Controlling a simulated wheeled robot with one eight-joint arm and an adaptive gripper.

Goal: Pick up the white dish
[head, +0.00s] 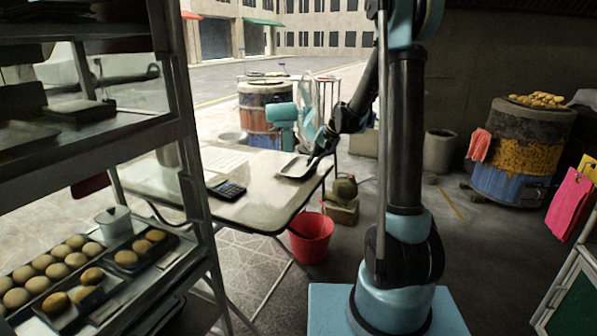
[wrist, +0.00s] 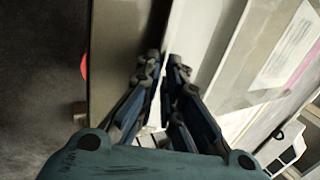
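The white dish (head: 296,168) is a shallow rectangular tray near the right edge of the folding table (head: 258,198) in the head view. My gripper (head: 313,160) is at the dish's right side. In the wrist view, the dish's pale inner surface (wrist: 198,35) lies right of the fingers. The fingertips of my gripper (wrist: 165,65) are close together, one on each side of the dish's near rim, and look shut on it. The fingers hide part of the rim. I cannot tell whether the dish is clear of the tabletop.
A black calculator (head: 227,190) lies on the table, left of the dish. A red bucket (head: 311,238) stands on the floor by the table. A glass-sided shelf with trays of buns (head: 62,262) fills the left. A barrel oven (head: 520,150) stands at right.

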